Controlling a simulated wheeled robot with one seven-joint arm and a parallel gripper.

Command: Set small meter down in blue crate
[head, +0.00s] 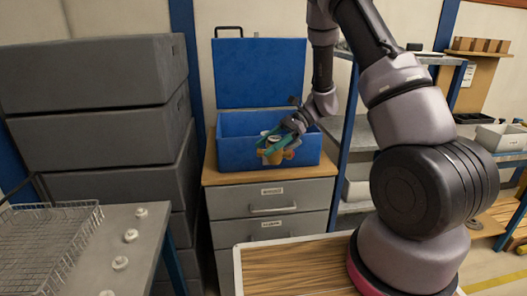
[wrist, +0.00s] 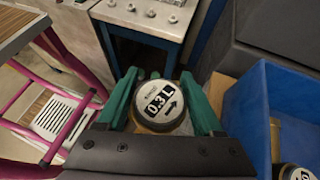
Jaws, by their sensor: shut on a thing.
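The small meter (wrist: 160,104) is round and brass-coloured, with a pale face marked "0.3 L" and an arrow. My gripper (wrist: 158,78) is shut on it, with a green finger on each side. In the head view, my gripper (head: 277,140) holds the meter (head: 272,156) at the front of the blue crate (head: 235,152), overlapping its front wall. The crate's lid (head: 260,75) stands open behind it. In the wrist view, the crate (wrist: 262,95) lies to the right of the held meter. Another meter (wrist: 297,172) shows partly inside the crate.
The crate stands on a drawer cabinet (head: 270,198). Large grey boxes (head: 95,75) are stacked to the left. A bench with a wire basket (head: 45,240) and several small white discs (head: 131,235) is at front left. A shelf rack (head: 345,135) stands to the right.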

